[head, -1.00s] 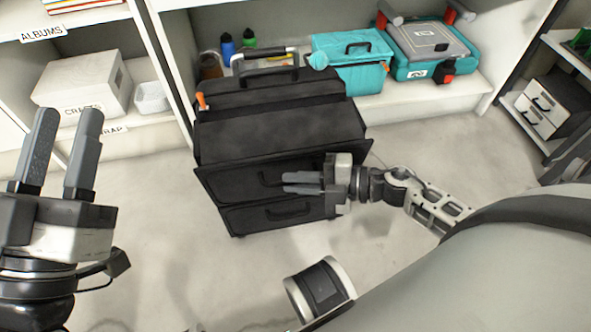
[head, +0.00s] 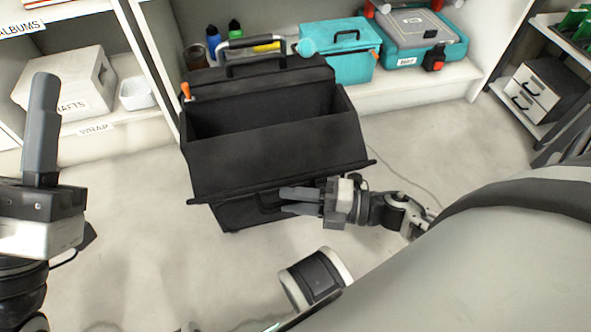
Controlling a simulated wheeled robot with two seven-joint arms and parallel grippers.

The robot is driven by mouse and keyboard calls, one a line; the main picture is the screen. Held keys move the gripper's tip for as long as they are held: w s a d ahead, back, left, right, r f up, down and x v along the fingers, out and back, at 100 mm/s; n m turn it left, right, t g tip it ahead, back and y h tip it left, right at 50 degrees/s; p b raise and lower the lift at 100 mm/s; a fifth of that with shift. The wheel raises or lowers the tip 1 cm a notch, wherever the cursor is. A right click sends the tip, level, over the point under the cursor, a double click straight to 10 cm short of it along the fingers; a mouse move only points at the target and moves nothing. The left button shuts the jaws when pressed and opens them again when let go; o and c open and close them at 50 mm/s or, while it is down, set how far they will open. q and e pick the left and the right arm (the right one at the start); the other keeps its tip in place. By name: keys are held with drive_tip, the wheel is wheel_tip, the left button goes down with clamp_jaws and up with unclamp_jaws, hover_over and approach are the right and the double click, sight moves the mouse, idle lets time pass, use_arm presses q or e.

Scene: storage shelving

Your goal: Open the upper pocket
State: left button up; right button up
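The black case (head: 275,150) stands on the floor in the middle of the head view. Its upper pocket (head: 270,160) is open: the front panel leans out towards me and a dark hollow shows behind it. The panel hides the pocket's own front face. Below its lip, part of the lower pocket (head: 240,211) shows. My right gripper (head: 282,201) is at the right front of the case, just below the panel's lip, with its two fingers apart. Contact with the case cannot be made out. My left gripper (head: 22,85) is raised at the left edge; one finger shows and the other is out of frame.
Behind the case, a low shelf holds bottles (head: 214,43), a teal box (head: 340,50) and a teal tool case (head: 412,38). White bins (head: 65,85) stand on the left shelf. A drawer unit (head: 535,92) is at the right.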

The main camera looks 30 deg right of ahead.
idle(0.3)
